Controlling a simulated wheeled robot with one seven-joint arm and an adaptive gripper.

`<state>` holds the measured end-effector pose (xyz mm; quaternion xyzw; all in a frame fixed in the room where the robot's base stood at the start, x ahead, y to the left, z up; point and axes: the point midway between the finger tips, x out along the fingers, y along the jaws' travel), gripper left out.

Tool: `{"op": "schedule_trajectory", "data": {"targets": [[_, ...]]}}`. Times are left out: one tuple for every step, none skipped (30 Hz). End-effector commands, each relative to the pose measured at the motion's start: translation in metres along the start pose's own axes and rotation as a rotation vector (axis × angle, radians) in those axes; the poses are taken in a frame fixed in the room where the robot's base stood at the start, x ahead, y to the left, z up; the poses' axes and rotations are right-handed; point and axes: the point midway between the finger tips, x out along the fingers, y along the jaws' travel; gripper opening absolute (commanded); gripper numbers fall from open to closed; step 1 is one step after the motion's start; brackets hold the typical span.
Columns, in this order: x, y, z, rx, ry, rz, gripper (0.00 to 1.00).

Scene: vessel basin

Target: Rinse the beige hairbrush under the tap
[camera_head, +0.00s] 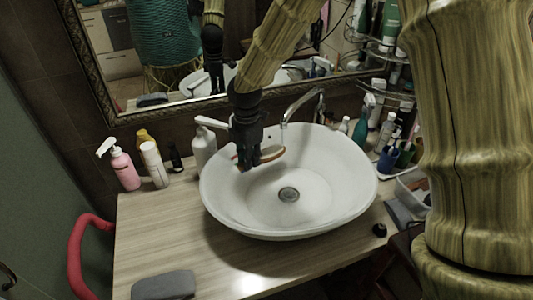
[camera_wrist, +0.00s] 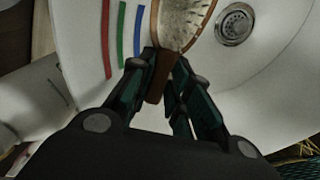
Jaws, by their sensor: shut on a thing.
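My gripper (camera_head: 246,163) is over the left inner side of the white basin (camera_head: 345,203) and is shut on the handle of the beige hairbrush (camera_head: 270,155). In the wrist view the gripper (camera_wrist: 166,68) pinches the brown handle, and the brush head (camera_wrist: 184,22) with pale bristles faces the camera. The brush points toward the middle of the basin. The silver tap (camera_head: 302,103) stands at the back of the basin, its spout close to the brush head. I cannot tell whether water is running. The drain (camera_wrist: 234,25) lies to the right of the brush head.
A pink pump bottle (camera_head: 123,167), a white bottle (camera_head: 154,164) and a white spray bottle (camera_head: 203,147) stand left of the basin. Bottles and cups (camera_head: 388,160) crowd the right side. A grey object (camera_head: 163,286) lies on the wooden counter (camera_head: 150,228). A framed mirror (camera_head: 200,50) is behind.

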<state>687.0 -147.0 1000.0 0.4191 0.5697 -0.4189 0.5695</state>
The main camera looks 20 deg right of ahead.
Motion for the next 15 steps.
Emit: {"op": "schedule_trajectory", "data": {"targets": [[0.0, 0.0, 0.0, 0.0, 0.0, 0.0, 0.0], [0.0, 0.0, 0.0, 0.0, 0.0, 0.0, 0.0], [0.0, -0.001, 0.0, 0.0, 0.0, 0.0, 0.0], [0.0, -0.001, -0.001, 0.0, 0.0, 0.0, 0.0], [0.0, -0.002, -0.002, -0.001, 0.0, -0.001, 0.0], [0.0, -0.004, -0.003, -0.001, 0.0, -0.001, 0.0], [0.0, -0.005, -0.005, -0.002, 0.0, -0.001, 0.0], [0.0, -0.007, -0.006, -0.002, 0.0, -0.001, 0.0], [0.0, -0.008, -0.008, -0.002, 0.0, -0.001, 0.0], [0.0, -0.009, -0.009, -0.002, 0.0, -0.001, 0.0], [0.0, -0.011, -0.01, -0.001, 0.0, 0.0, 0.0], [0.0, -0.012, -0.012, -0.001, 0.0, 0.0, 0.0], [0.0, -0.014, -0.013, -0.001, 0.0, -0.001, 0.0], [0.0, -0.015, -0.014, 0.0, 0.0, -0.001, 0.0], [0.0, -0.017, -0.016, 0.0, 0.0, -0.001, 0.0]]}}
